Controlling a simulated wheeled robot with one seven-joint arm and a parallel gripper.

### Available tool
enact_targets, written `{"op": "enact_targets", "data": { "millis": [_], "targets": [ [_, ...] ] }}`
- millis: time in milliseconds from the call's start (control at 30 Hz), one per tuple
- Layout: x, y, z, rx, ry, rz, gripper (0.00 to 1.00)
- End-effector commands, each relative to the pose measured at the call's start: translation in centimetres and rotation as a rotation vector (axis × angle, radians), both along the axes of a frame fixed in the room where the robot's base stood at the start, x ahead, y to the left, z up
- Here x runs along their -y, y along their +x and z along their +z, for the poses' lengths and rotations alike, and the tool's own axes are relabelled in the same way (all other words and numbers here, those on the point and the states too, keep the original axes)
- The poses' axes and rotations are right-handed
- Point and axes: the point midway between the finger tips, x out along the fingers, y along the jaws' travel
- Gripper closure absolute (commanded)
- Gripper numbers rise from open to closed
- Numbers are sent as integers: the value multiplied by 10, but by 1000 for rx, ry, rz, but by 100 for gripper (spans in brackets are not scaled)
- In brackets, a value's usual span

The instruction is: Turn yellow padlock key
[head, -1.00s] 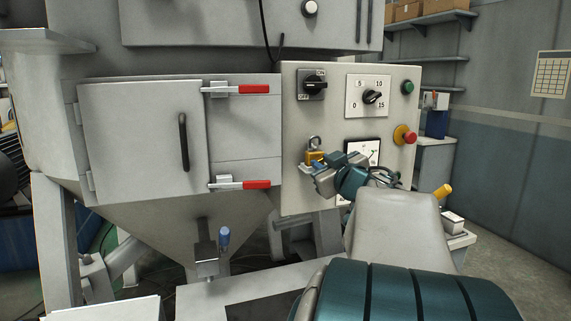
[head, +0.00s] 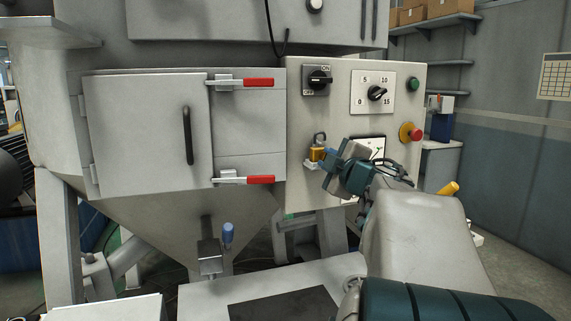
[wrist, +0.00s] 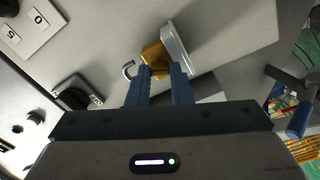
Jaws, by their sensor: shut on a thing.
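The yellow padlock (head: 316,154), with a grey shackle above it, sits upright on a small white bracket (head: 309,166) on the control panel. In the wrist view the padlock (wrist: 152,52) is just beyond the fingertips, beside the white bracket (wrist: 178,45). My gripper (head: 328,158) reaches the padlock from the right. In the wrist view its blue fingers (wrist: 160,72) are closed in on a small yellow piece at the padlock's lower end, which looks like the key (wrist: 160,71). Most of the key is hidden between the fingers.
The panel carries an ON/OFF switch (head: 318,80), a 0–15 dial (head: 376,93), a green button (head: 414,84) and a red knob (head: 411,132). A gauge (head: 372,145) is partly behind my gripper. A closed door with red-handled latches (head: 258,82) is at left.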

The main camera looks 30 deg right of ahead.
Motion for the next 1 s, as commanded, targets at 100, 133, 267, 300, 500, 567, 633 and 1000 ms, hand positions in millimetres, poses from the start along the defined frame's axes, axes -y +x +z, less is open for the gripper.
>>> {"op": "enact_targets", "data": {
  "millis": [100, 133, 267, 300, 500, 567, 633, 1000],
  "targets": [
    [-1, 0, -2, -24, -102, 1, 100],
    [-1, 0, -2, -30, -127, 1, 100],
    [0, 0, -2, -53, -223, 1, 100],
    [0, 0, -2, -59, -250, 1, 100],
    [0, 0, -2, -84, -353, 1, 100],
    [0, 0, -1, -90, -374, 0, 100],
    [0, 0, -1, -95, -396, 0, 100],
    [0, 0, 0, -104, -432, -1, 100]
  ]
}}
